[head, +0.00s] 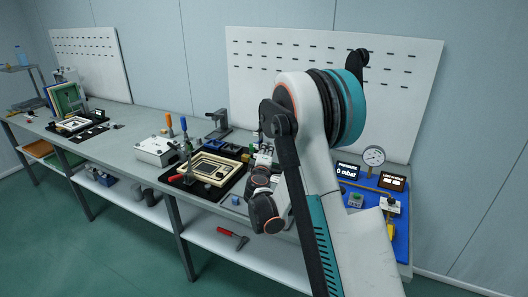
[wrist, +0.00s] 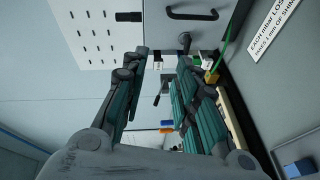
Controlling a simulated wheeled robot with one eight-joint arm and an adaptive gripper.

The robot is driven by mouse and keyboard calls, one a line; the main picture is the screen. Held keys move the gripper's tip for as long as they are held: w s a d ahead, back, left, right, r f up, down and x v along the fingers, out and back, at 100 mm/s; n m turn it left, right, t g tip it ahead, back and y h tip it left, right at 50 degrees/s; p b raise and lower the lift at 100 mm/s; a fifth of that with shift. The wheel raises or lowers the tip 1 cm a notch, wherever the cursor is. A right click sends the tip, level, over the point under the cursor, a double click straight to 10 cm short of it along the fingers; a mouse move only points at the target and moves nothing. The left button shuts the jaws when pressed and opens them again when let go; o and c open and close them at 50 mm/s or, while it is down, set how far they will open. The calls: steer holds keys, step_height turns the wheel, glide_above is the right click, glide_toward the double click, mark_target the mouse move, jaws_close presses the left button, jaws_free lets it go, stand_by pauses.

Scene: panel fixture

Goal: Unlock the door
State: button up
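In the wrist view, a grey panel with a black bar handle (wrist: 192,14) lies beyond my fingertips; it may be the door. A small round dark knob or lock part (wrist: 184,39) sits below the handle.
The bench holds a white box (head: 157,150), a framed fixture (head: 212,168) with upright clamps, and a blue board (head: 401,222) with a gauge (head: 374,157) and displays. A pegboard (head: 240,70) stands behind. A red-handled tool (head: 232,238) lies on the lower shelf. A printed sign (wrist: 278,28) is at right.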

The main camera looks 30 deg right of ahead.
mark_target(268, 147)
step_height(268, 147, down, 8)
steer(key=w+n+t, duration=0.2)
steer(key=n, duration=0.1)
steer(key=b+x, duration=0.3)
steer(key=x, duration=1.1)
steer(key=shift+f, duration=0.15)
jaws_close()
